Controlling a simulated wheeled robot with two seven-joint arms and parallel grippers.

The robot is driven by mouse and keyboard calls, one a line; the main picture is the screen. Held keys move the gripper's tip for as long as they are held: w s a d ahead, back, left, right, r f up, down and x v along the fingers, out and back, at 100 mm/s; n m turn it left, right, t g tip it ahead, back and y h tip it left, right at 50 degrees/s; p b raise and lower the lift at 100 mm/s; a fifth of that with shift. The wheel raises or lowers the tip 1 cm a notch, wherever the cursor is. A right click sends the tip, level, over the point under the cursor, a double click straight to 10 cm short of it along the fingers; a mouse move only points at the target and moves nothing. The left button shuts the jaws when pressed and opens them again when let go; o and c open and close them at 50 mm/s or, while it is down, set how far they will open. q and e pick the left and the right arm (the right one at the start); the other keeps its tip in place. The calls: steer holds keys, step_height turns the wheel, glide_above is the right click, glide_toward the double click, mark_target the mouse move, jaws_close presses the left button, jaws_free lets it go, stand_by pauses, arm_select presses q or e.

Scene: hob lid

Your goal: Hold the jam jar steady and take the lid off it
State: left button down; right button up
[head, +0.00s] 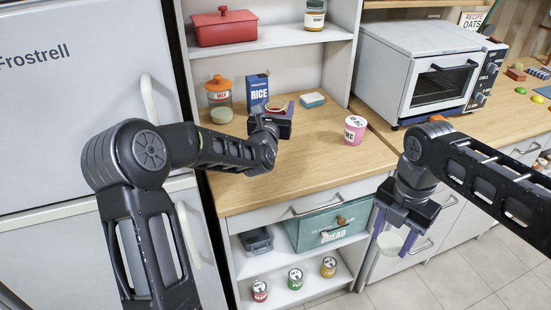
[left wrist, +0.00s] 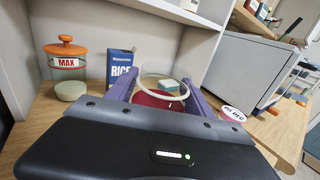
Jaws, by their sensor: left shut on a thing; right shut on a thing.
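The jam jar (head: 277,106) stands on the wooden counter at the back. Its top looks open, with a pale ring rim and red contents in the left wrist view (left wrist: 158,100). My left gripper (head: 274,104) is shut on the jar, one purple finger on each side; the gripper body hides its lower part. My right gripper (head: 393,232) points down in front of the counter and is shut on a pale round piece (head: 390,243), which looks like the lid. It is well apart from the jar.
The counter's front is clear.

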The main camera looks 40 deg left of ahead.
arm_select(q)
steer(key=shift+f+p, duration=0.55)
steer(key=shift+f, duration=2.35)
arm_select(e)
steer(key=shift+r, duration=0.55)
arm_select(q)
step_height(320, 180, down, 4)
steer(key=shift+r+p, duration=0.2)
steer(key=shift+p, duration=0.2)
arm_select(e)
steer(key=shift+r, duration=0.45)
arm_select(q)
steer(key=shift+f, duration=0.3)
steer(key=shift+f, duration=0.1)
arm_select(e)
steer(key=shift+f, duration=0.15)
arm_select(q)
steer(key=shift+c, duration=2)
jaws_free()
